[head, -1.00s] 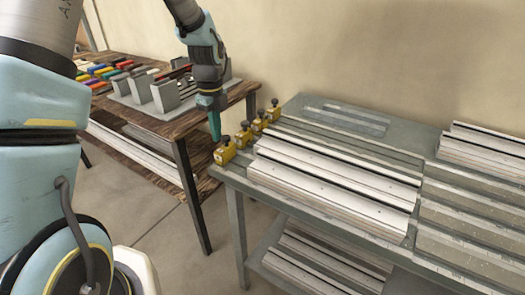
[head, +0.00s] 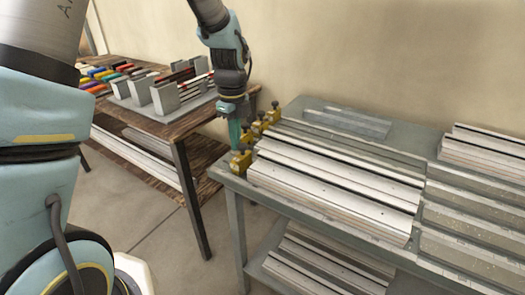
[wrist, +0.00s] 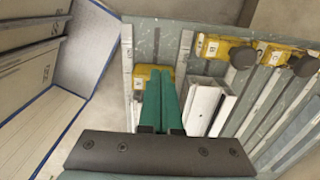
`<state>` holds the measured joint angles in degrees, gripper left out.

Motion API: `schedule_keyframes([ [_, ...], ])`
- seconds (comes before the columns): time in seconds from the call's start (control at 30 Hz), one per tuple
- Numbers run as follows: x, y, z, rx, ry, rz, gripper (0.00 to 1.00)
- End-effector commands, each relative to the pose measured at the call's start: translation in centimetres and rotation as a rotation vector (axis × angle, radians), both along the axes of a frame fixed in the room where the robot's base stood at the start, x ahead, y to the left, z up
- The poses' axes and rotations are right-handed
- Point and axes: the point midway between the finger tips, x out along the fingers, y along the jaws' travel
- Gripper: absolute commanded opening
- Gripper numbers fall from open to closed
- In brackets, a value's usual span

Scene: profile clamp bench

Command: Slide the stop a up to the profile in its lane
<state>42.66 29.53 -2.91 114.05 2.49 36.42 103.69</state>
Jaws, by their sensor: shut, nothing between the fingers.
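Stop a, a yellow block (head: 240,161), sits on the grey bench near its left end, in the front lane; in the wrist view it shows as a yellow block (wrist: 140,80), partly hidden by my fingers. The pale profile (head: 330,198) lies in the front lane just right of it. Its near end shows in the wrist view (wrist: 204,104). The two look very close; I cannot tell whether they touch. My gripper (head: 236,143) is shut and empty, pointing down, with its teal fingertips (wrist: 163,82) at the stop. Contact is hard to make out.
More yellow stops with dark knobs, including one marked B (wrist: 222,46), stand in the lanes behind. Further profiles (head: 485,145) lie at the right. A wooden table (head: 175,128) with grey blocks stands left, across a floor gap. A flat grey plate (head: 345,123) lies at the back.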

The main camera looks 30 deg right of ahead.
Motion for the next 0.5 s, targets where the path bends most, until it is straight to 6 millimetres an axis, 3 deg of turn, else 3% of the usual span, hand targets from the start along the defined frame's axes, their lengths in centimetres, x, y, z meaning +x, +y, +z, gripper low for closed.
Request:
schedule_keyframes([
  [0.03,-0.9,-0.5,-0.1,0.000,0.009,-0.009,0.00],
  [0.5,-3.9,-2.1,-0.2,0.001,0.010,-0.008,0.00],
])
